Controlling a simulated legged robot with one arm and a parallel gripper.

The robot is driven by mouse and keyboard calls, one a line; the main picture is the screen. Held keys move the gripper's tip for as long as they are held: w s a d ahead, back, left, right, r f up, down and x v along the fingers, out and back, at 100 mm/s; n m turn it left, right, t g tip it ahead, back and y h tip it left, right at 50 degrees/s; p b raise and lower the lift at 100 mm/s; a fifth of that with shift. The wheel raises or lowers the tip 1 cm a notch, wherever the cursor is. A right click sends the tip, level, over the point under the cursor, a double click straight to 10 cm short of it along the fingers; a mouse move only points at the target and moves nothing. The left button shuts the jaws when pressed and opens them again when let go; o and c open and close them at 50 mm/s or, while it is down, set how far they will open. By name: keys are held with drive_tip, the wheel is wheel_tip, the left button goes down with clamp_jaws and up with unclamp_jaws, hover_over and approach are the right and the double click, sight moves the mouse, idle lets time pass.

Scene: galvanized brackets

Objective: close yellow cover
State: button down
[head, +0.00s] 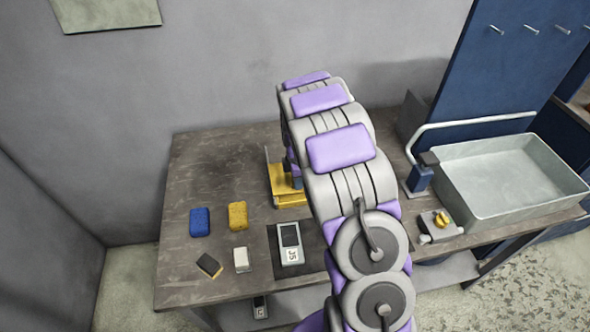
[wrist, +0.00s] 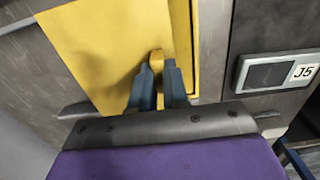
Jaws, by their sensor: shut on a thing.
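The yellow cover (wrist: 95,50) fills the upper left of the wrist view as a flat panel with a small yellow knob (wrist: 156,57) at its right side. My gripper (wrist: 158,72) is shut on this knob, with one dark blue finger on each side. In the head view the cover (head: 267,165) stands up as a thin yellow edge at the left of a yellow box (head: 288,200), so it looks open. My arm hides the right part of the box. My gripper (head: 296,178) is partly hidden there too.
A device marked J5 (head: 290,243) lies in front of the box. A blue sponge (head: 200,222), a yellow sponge (head: 238,215) and two small blocks lie to the left. A grey basin (head: 470,208) with a tap stands right. The table's back left (head: 215,160) is clear.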

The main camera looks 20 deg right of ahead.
drive_tip(key=shift+s+a, duration=0.15)
drive_tip(key=shift+s, duration=0.7)
drive_tip(key=shift+s+a, duration=0.15)
drive_tip(key=shift+s, duration=0.65)
drive_tip(key=c, duration=1.2)
unclamp_jaws()
drive_tip(key=shift+s, duration=0.15)
drive_tip(key=shift+o, duration=0.4)
drive_tip(key=shift+r+p, duration=0.3)
drive_tip(key=shift+r, duration=0.25)
wheel_tip(320, 180, up, 16)
drive_tip(key=p, duration=0.2)
drive_tip(key=shift+w+p, duration=0.2)
drive_tip(key=shift+p, duration=0.1)
drive_tip(key=shift+s+a+r, duration=0.1)
